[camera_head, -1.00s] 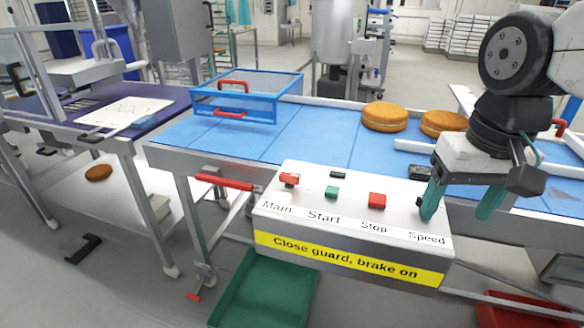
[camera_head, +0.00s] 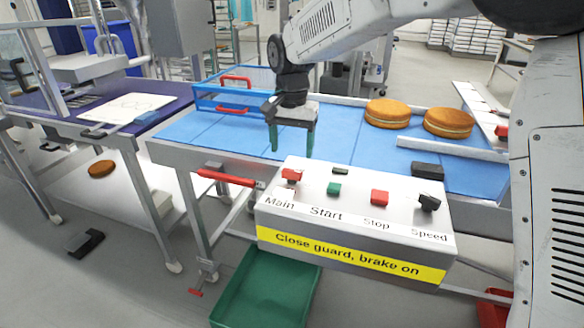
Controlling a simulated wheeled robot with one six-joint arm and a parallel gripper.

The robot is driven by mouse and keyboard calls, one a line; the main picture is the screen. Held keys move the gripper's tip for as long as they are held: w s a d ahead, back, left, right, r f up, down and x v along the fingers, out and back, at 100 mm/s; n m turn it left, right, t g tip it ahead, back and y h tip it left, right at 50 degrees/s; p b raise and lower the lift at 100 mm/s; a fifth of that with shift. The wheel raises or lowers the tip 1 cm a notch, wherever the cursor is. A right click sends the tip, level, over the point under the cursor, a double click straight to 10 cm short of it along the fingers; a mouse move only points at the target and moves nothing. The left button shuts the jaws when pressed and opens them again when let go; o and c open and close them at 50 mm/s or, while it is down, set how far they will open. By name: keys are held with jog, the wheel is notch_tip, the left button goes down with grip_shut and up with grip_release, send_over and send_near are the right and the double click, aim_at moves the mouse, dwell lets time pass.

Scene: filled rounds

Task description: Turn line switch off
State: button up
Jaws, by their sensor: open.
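The control box (camera_head: 350,215) stands at the front of the line, with labels Main, Start, Stop and Speed. The red Main switch (camera_head: 291,175) is at its left end. A green Start button (camera_head: 333,189), a red Stop button (camera_head: 380,197) and a black Speed knob (camera_head: 428,203) sit to its right. My gripper (camera_head: 292,148) points down with its green fingers apart and nothing between them. It appears above and behind the Main switch, apart from it.
A blue belt (camera_head: 225,133) runs behind the box. A blue-framed guard (camera_head: 235,90) stands on it at the left. Two filled rounds (camera_head: 387,114) lie on the belt at the right. A red handle (camera_head: 226,177) and a green crate (camera_head: 312,292) are left of and below the box.

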aim_at(292, 171)
notch_tip(292, 171, down, 7)
jog(key=shift+r, duration=0.1)
dwell(0.3)
jog(key=c, duration=1)
